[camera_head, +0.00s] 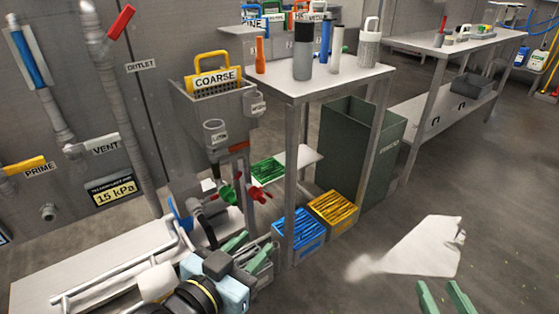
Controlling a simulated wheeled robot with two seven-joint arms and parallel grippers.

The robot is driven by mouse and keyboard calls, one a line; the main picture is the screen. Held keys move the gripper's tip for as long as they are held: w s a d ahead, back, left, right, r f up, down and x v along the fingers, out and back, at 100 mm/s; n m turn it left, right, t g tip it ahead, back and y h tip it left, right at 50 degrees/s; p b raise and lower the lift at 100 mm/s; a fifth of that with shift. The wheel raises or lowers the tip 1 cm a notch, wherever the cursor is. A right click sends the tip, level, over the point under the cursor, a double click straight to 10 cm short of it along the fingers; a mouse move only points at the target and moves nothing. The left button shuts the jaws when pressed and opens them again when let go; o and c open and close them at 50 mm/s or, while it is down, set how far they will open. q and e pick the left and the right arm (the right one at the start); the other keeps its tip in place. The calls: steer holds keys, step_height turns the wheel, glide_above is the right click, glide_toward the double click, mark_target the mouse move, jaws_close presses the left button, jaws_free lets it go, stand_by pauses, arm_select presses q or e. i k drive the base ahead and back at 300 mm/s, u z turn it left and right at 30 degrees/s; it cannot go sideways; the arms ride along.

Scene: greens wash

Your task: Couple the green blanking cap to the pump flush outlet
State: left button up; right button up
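A small green fitting (227,193), which looks like the green cap, sits by the grey pipework below the COARSE basket stand. A red fitting (258,194) is just to its right. I cannot tell which pipe end is the pump flush outlet, or whether the green piece is seated on one. My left gripper (248,253) is low in the middle, below and near these fittings. Its green fingers are apart, with no held object visible. My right gripper (444,299) is at the bottom right edge, fingers apart and empty, over the floor.
A white bench with a pipe frame (92,280) lies at lower left. A tall table (340,82) stands behind, with blue (299,241) and yellow (333,212) crates and a dark green bin (350,150) beneath or beside it.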

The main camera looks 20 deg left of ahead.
mark_target(239, 174)
steer(key=u, duration=0.05)
steer(key=i, duration=0.8)
steer(key=u, duration=1.1)
steer(key=i, duration=0.5)
steer(key=u, duration=0.6)
